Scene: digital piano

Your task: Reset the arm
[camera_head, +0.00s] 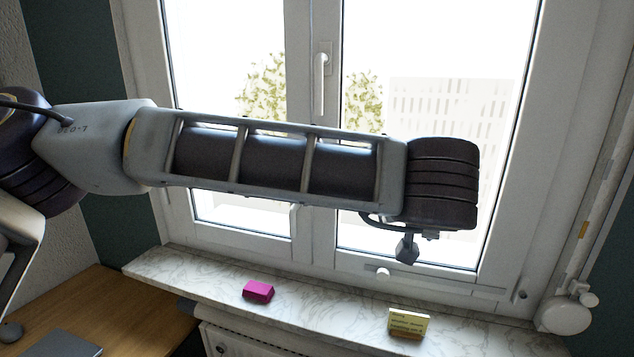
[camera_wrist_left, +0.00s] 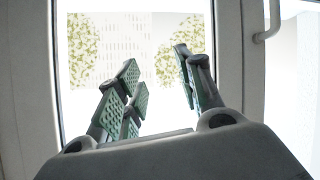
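My left arm (camera_head: 270,160) comes in from the left in the head view and stretches across in front of the window, ending at a dark ribbed wrist part (camera_head: 441,185). The fingers of my left gripper are not clearly seen there. In the left wrist view my left gripper (camera_wrist_left: 157,70) shows its green-padded fingers spread apart, with nothing between them. Behind them is the bright window pane. My right gripper is in neither view.
The window frame and handle (camera_head: 320,75) are behind the arm. A pink block (camera_head: 258,291) and a small yellow box (camera_head: 408,323) lie on the marble sill (camera_head: 190,272). A radiator (camera_head: 255,345) is below. A wooden desk (camera_head: 110,300) is at lower left.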

